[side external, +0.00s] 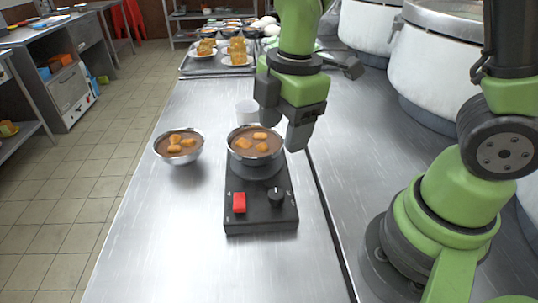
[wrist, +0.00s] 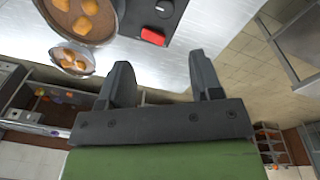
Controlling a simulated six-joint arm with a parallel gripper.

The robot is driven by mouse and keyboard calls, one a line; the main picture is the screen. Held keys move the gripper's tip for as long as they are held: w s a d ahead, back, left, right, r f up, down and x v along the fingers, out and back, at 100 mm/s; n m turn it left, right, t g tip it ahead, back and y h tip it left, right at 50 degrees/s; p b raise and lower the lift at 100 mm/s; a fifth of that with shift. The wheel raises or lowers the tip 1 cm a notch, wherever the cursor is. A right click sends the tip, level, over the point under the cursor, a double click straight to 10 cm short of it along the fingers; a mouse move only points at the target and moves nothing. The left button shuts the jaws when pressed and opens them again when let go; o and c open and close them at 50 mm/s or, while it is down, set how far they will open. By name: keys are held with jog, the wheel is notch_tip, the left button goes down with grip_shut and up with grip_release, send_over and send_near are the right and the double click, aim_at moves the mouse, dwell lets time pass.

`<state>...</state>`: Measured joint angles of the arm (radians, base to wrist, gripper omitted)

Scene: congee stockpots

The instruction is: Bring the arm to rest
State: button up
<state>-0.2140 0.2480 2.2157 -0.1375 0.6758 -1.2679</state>
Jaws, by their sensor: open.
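My gripper (side external: 284,122) is open and empty, just above and behind the right side of a metal pan (side external: 270,153) of brown congee with orange chunks. The pan sits on a black portable burner (side external: 261,213) with a red switch and a dark knob. In the wrist view, my gripper's fingers (wrist: 161,66) are spread with nothing between them. The pan (wrist: 112,38) and burner (wrist: 180,10) show at the top there. My arm is reached out over the steel counter (side external: 190,220).
A metal bowl (side external: 181,157) with similar food stands left of the burner. Large stockpots (side external: 435,75) stand at the right. Trays with plates of food (side external: 236,59) are at the back. The counter's front left is clear.

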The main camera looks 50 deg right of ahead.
jog(key=s+d+r+m+t, duration=0.1)
jog(key=s+r+m+t, duration=0.2)
jog(key=m, duration=0.6)
jog(key=s+d+r+m+t+y, duration=0.1)
jog(key=s+d+r+m+t, duration=0.1)
jog(key=s+r+m, duration=0.5)
notch_tip(320, 180, up, 2)
jog(key=m+t, duration=0.1)
jog(key=m, duration=0.1)
jog(key=shift+r+m+y, duration=0.25)
jog(key=shift+m+y, duration=0.05)
jog(key=shift+m, duration=0.1)
